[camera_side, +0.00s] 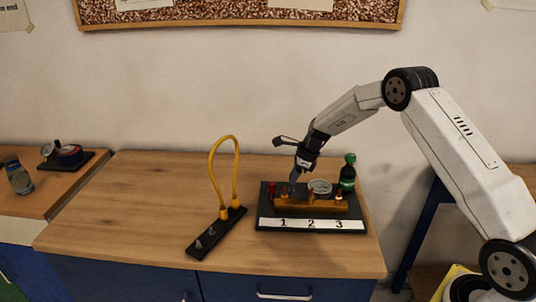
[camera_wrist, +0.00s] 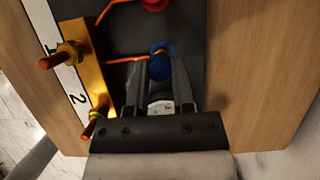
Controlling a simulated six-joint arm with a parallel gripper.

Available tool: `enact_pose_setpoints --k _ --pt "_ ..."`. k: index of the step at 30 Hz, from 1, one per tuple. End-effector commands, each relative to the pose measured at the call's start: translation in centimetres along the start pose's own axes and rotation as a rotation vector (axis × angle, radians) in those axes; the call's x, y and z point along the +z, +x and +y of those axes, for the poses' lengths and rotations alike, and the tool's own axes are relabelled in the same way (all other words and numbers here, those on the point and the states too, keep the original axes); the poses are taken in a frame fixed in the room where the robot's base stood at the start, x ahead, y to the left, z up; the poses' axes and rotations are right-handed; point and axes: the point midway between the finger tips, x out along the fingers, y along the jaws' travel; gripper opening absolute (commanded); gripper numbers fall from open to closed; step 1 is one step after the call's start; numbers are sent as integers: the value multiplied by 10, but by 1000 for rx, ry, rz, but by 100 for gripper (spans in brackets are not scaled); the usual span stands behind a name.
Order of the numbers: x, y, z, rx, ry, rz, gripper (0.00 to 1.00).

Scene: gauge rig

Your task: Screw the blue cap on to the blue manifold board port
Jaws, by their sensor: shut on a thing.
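In the wrist view my gripper (camera_wrist: 160,62) has its two dark fingers on either side of a round blue cap (camera_wrist: 159,70), shut on it. An orange-brass bit (camera_wrist: 157,45) shows just beyond the cap; I cannot tell whether the two touch. In the side view my gripper (camera_side: 294,181) points down at the back left of the manifold (camera_side: 312,206). The cap is too small to make out there, and the blue port is not clearly visible.
A yellow hose (camera_side: 212,173) loops up from a black block (camera_side: 205,240). The table's left is clear.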

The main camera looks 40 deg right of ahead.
Motion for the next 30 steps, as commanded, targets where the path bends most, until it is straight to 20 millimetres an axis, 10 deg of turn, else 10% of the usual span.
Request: enact_pose_setpoints --k 30 --pt "-3 8 0 -1 0 -1 0"
